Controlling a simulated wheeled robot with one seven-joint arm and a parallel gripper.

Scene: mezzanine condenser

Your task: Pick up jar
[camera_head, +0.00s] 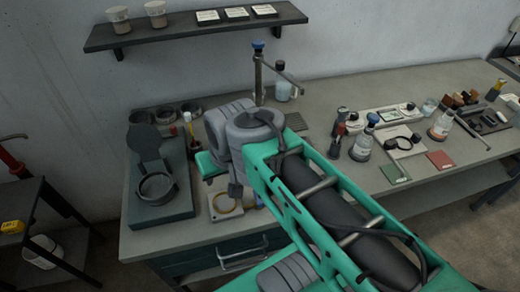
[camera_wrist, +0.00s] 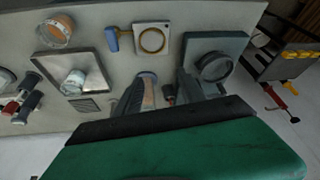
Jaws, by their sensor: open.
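My gripper (camera_wrist: 161,80) points down over the workbench with its two grey fingers apart. Between the fingers in the wrist view is a small upright jar-like thing (camera_wrist: 148,92) with brownish-orange sides and a bluish rim. It lies nearer the left finger; I cannot tell whether they touch. Other clear vessels stand on the bench: one with a blue top (camera_head: 361,147), a flask (camera_head: 440,126), and one by the wall (camera_head: 283,90). Which one is the jar is unclear.
A dark green block with a ring (camera_head: 158,188) stands at the bench's left end. A square plate with a yellow ring (camera_head: 226,206) lies near the front edge. A metal post (camera_head: 258,80) with a side arm rises behind my arm. A shelf (camera_head: 180,31) hangs above.

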